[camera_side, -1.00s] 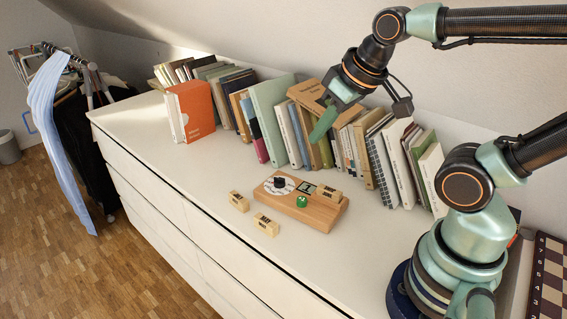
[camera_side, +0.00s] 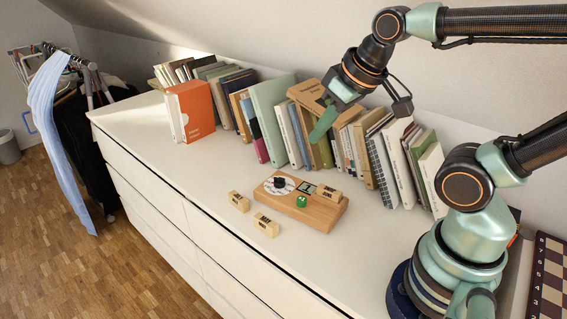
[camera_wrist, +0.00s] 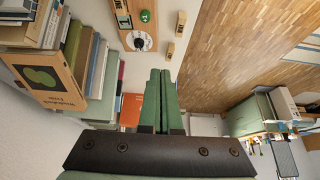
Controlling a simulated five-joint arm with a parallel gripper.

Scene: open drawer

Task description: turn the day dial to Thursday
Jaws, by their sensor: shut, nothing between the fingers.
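A wooden board (camera_side: 318,213) lies on the white dresser top. On its left end is a round white dial face with a black knob (camera_side: 279,182); the day it points to is too small to read. A green knob (camera_side: 301,201) and a small dark window sit beside it, and a pale block (camera_side: 329,193) rests on its right end. My gripper (camera_side: 318,136) is shut and empty, above and behind the board, in front of the books. In the wrist view its green fingers (camera_wrist: 166,76) lie together, and the dial (camera_wrist: 138,41) shows near the top, beyond the fingertips.
Two pale blocks (camera_side: 239,201) (camera_side: 266,224) lie on the dresser left of and in front of the board. A row of books (camera_side: 262,115) lines the back, with an orange box (camera_side: 191,110) at its left.

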